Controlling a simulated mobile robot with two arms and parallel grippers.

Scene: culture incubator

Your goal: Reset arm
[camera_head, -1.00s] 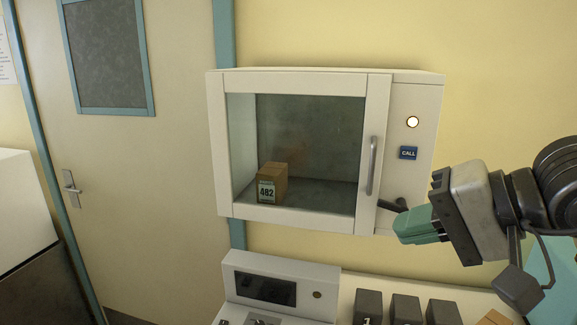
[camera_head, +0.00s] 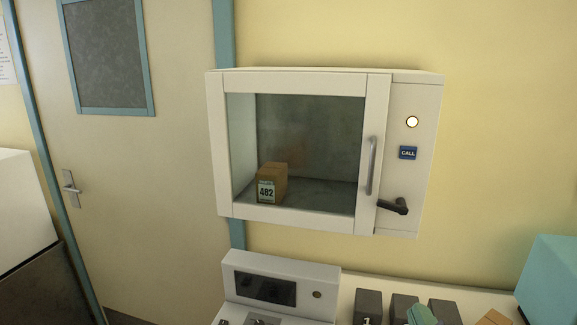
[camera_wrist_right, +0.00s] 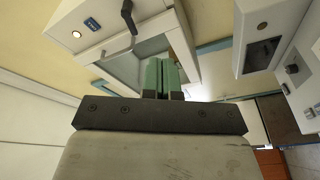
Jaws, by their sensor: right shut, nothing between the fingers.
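The tips of my right gripper (camera_head: 421,314) show as a small green patch at the bottom edge of the head view, below the white incubator cabinet. In the right wrist view, the two green fingers of this gripper (camera_wrist_right: 162,78) are together with nothing between them. The cabinet (camera_head: 300,82) hangs on the wall with its glass door shut. A brown box (camera_head: 272,183) labelled 482 sits inside. The black lever (camera_head: 394,206) is apart from my gripper and also shows in the right wrist view (camera_wrist_right: 128,16). My left gripper is not in view.
A white device with a dark screen (camera_head: 265,288) stands below the cabinet. Several dark grey blocks (camera_head: 368,306) are beside it, close to my right gripper. A teal box (camera_head: 550,275) stands at the right. The space before the cabinet is clear.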

